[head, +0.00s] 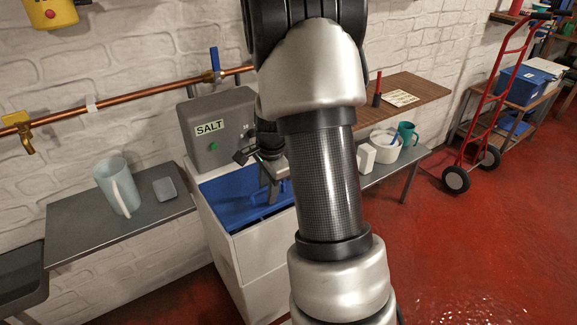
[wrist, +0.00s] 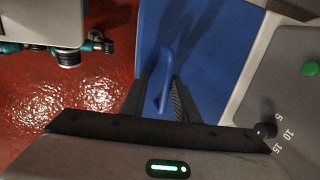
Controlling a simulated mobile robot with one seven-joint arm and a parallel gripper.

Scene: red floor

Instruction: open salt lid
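The blue salt lid (head: 222,199) lies across the top of a white bin (head: 231,262) in front of a grey box labelled SALT (head: 219,125). The lid looks down flat. In the wrist view the blue lid (wrist: 212,40) carries a raised blue handle (wrist: 167,65). My gripper (wrist: 161,92) has its two dark fingers apart, one on each side of the handle. Contact with the handle cannot be made out. In the head view my gripper (head: 266,172) is over the lid, partly hidden by my arm.
A grey table (head: 85,226) at left holds a pale jug (head: 116,184) and a small grey block (head: 164,188). A grey shelf right of the bin holds a white tub (head: 384,147) and a green mug (head: 407,133). A red hand truck (head: 489,105) stands right. Red floor is open.

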